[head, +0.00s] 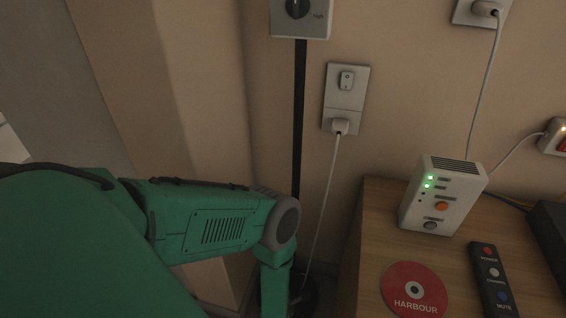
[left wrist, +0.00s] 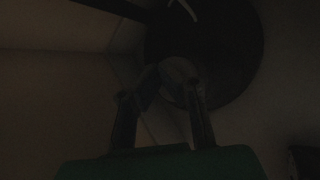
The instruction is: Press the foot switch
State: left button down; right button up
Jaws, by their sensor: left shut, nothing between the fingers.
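In the left wrist view a large dark disc (left wrist: 222,50) lies on the floor, with a paler round part (left wrist: 178,72) on it near my fingertips. This round part looks like the foot switch, but the view is very dark. My left gripper (left wrist: 160,94) is shut and empty. Its tips are over or at the near-left side of the disc, and I cannot tell whether they touch it. In the head view my left arm reaches down beside the cabinet and hides its gripper. A dark base (head: 306,292) shows partly beside the arm there. My right gripper is not in view.
A black pole (head: 299,120) rises by the wall, and a white cord (head: 326,200) hangs from a socket (head: 344,98). A wooden cabinet (head: 375,225) on the right holds a white box (head: 443,195), red disc (head: 412,272) and remote (head: 492,280). The floor gap is narrow.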

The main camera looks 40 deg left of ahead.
pick_arm(q)
jog(key=shift+r+p, duration=0.35)
jog(key=shift+p, duration=0.05)
notch_tip(320, 180, up, 6)
jog(key=p, duration=0.5)
jog(key=shift+r+p, duration=0.1)
jog(key=shift+p, duration=0.25)
